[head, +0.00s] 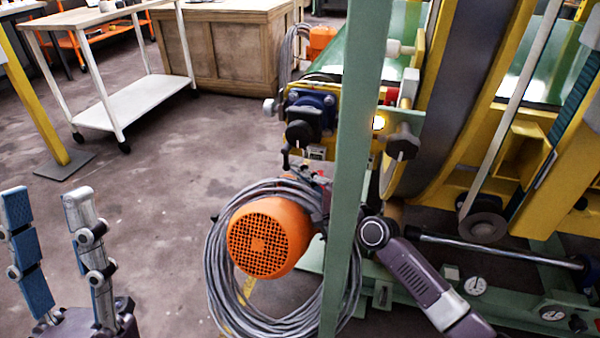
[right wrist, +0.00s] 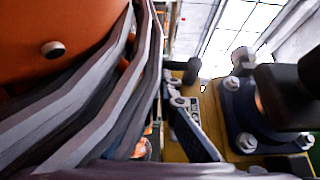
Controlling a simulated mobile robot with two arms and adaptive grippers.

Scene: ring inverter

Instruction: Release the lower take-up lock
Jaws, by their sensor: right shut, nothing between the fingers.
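The take-up unit is a yellow plate (head: 350,112) with a dark blue bolted flange (head: 325,100) and a black knob (head: 300,133). A small dark handle (head: 286,160) hangs below the knob. Which part is the lower lock I cannot tell. My right gripper (head: 312,178) is just below the plate, partly hidden by the green post. It is shut and empty; the right wrist view shows its finger (right wrist: 195,130) near a black cylinder (right wrist: 192,70), left of the flange (right wrist: 238,115). Contact is unclear. My left gripper (head: 46,200) is open and empty, at lower left.
A green post (head: 357,130) crosses in front of the unit. An orange motor (head: 268,238) and coiled grey cable (head: 222,285) sit close beside my right gripper. Another dark knob (head: 403,147) is right of the post.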

